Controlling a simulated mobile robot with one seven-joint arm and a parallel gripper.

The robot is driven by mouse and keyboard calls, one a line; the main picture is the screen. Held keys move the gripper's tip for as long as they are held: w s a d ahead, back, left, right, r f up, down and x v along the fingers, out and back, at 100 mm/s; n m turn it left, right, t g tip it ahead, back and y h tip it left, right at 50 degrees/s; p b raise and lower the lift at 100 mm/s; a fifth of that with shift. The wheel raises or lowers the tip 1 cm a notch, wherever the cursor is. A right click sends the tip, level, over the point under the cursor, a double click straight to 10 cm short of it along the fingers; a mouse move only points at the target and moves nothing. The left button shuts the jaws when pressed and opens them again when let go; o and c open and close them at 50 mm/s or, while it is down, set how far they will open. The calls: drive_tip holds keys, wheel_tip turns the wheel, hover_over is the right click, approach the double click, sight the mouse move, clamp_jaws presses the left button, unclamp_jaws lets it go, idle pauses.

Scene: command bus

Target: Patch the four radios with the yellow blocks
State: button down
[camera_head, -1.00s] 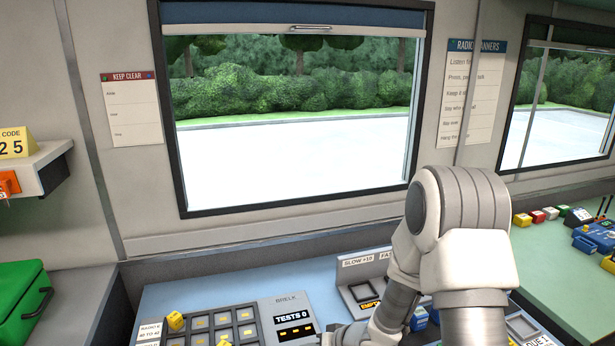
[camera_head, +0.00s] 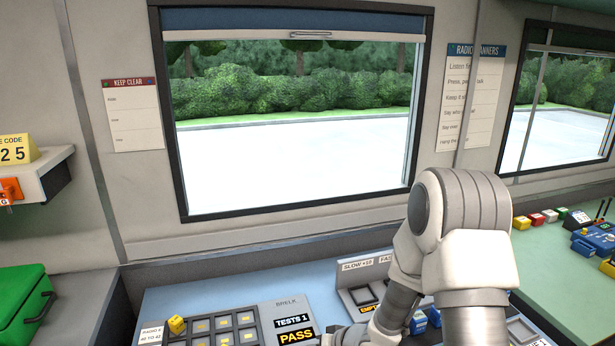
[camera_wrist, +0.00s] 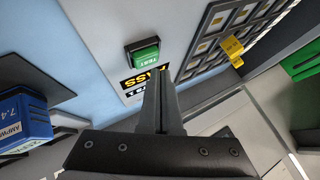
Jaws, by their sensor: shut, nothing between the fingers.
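A grey patch panel (camera_head: 212,322) with a grid of square sockets stands on the blue desk at the lower middle of the head view. One yellow block (camera_head: 177,324) sits at its upper left corner; a yellow block (camera_wrist: 232,50) also shows at the panel's edge in the wrist view. The tester beside it reads TESTS 1 and PASS on its display (camera_head: 295,330). Its green TEST button (camera_wrist: 144,55) shows in the wrist view. My gripper (camera_wrist: 160,88) is shut and empty, its fingertips just below the button and in front of the display; contact cannot be told.
A blue battery-like block (camera_wrist: 22,118) stands at the left in the wrist view. A green case (camera_head: 25,308) sits at the far left. Several coloured blocks and a blue device (camera_head: 594,240) lie on the green desk at right. A window fills the back wall.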

wheel_tip(320, 180, up, 6)
drive_tip(key=p, duration=0.6)
idle(0.6)
